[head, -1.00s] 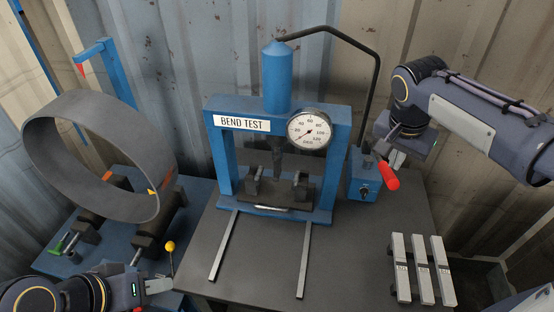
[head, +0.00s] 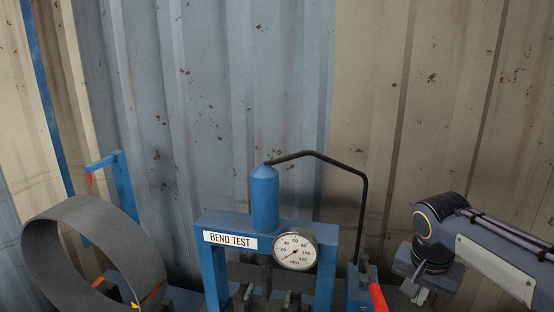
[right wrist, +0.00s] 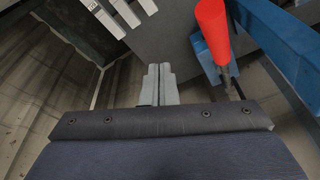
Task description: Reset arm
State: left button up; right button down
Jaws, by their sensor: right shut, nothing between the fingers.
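My right gripper (head: 418,292) is at the lower right of the head view, just right of the press's red lever handle. In the right wrist view my right gripper (right wrist: 160,72) has its two grey fingers together with nothing between them. The red handle (head: 378,297) also shows in the right wrist view (right wrist: 212,28), beside the fingers and apart from them in the picture. My left gripper is in neither current view.
The blue bend-test press (head: 212,270) with its gauge (head: 295,247) stands at bottom centre. A large grey ring (head: 85,225) is at lower left. Grey bars (right wrist: 110,18) lie on the dark table (right wrist: 170,40). Corrugated walls (head: 250,80) stand behind.

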jog(key=s+a+f+n+t+y+b, duration=0.1)
jog(key=s+a+f+n+y, duration=0.1)
jog(key=s, duration=0.8)
jog(key=s+a+f+n+t+y, duration=0.2)
jog(key=s+a+f+n+y, duration=0.1)
jog(key=s+f, duration=0.4)
jog(key=s+a+n, duration=0.1)
jog(key=s+a, duration=0.1)
jog(key=s, duration=0.1)
jog(key=shift+s+a+n+b, duration=0.3)
jog(key=shift+a+b, duration=0.1)
jog(key=c, duration=2.1)
grip_release()
